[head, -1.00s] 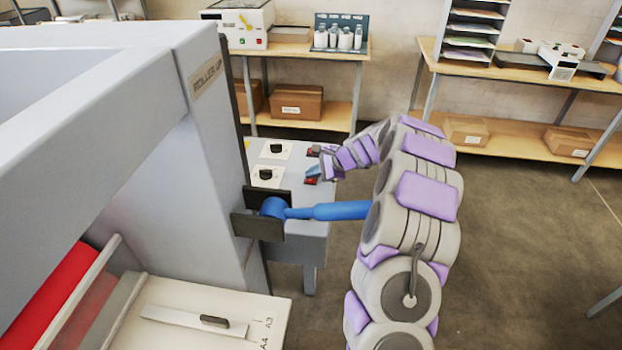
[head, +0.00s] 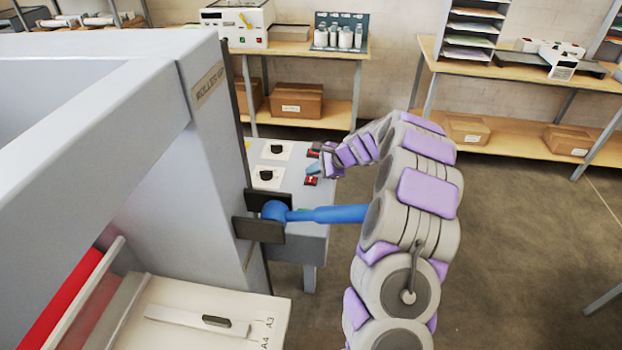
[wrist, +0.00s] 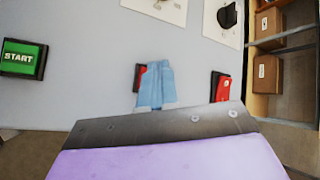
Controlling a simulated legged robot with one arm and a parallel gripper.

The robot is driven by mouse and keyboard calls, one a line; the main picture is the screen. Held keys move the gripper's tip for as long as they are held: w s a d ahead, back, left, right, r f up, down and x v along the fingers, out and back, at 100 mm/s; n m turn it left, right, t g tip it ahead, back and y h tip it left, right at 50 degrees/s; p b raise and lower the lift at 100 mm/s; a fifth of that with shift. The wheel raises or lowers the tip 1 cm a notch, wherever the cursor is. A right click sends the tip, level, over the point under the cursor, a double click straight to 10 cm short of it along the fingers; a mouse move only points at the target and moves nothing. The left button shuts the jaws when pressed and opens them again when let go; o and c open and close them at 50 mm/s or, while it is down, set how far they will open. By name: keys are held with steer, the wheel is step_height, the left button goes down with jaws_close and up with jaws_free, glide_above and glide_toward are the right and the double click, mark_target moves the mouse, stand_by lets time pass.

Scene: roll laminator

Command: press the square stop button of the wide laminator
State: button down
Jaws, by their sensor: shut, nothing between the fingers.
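The wide laminator's grey control panel (head: 286,186) shows beside the machine in the head view. It has two red buttons on its right edge: a nearer one (head: 311,181) and a farther one (head: 314,152). My gripper (head: 314,168) is shut and empty over the panel, its blue fingertips between these two buttons in the picture. In the wrist view the shut fingertips (wrist: 155,85) cover most of one red button (wrist: 139,76). The other red button (wrist: 221,87) is to the right. Their lettering is not readable, and contact cannot be told.
A green START button (wrist: 23,58) is left of the fingers in the wrist view. Black knobs (head: 268,176) stand on the panel. A blue lever (head: 325,214) reaches in front of it, partly hidden by my arm. Open floor (head: 520,240) lies to the right.

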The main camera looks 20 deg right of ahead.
mark_target(313, 180)
steer(key=shift+r, duration=0.1)
steer(key=shift+r+p, duration=2.1)
steer(key=shift+r, duration=0.35)
